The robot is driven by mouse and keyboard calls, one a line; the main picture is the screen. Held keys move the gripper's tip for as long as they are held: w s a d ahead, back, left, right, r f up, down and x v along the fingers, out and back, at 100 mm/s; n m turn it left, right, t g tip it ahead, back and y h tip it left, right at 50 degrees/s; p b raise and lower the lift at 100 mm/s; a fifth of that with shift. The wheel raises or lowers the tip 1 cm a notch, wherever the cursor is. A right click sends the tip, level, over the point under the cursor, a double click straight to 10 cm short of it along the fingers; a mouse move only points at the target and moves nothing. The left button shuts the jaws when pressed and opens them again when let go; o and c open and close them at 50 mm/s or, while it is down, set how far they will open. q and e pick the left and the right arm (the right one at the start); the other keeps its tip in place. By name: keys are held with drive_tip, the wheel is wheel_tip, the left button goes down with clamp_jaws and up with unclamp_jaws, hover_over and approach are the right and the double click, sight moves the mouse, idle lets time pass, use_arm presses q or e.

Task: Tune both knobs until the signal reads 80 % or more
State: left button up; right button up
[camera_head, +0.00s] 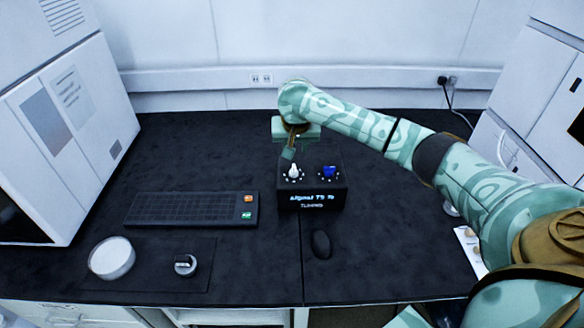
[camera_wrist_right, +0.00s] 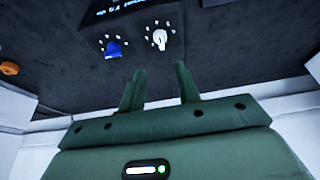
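A black tuner box (camera_head: 312,195) stands near the middle of the bench. A white knob (camera_head: 293,171) is on its top at left and a blue knob (camera_head: 329,171) at right, each ringed by white dots. The lit front display shows a signal line that looks like 75 %, too blurred to be sure, above "TUNING". My right gripper (camera_head: 290,153) is just behind and above the white knob. In the right wrist view its fingers (camera_wrist_right: 160,83) are apart and empty, with the white knob (camera_wrist_right: 160,38) beyond the tips and the blue knob (camera_wrist_right: 113,49) left of it. My left gripper is not in view.
A black keyboard (camera_head: 190,209) lies left of the box, a mouse (camera_head: 321,244) in front. A white round dish (camera_head: 111,258) and a small metal item (camera_head: 185,265) lie front left. White instruments (camera_head: 60,135) flank the bench. My right arm crosses above the bench's right side.

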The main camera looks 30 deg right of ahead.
sight(294, 168)
drive_tip(key=b+x, duration=0.6)
drive_tip(key=x, duration=0.6)
drive_tip(key=shift+f, duration=0.25)
clamp_jaws()
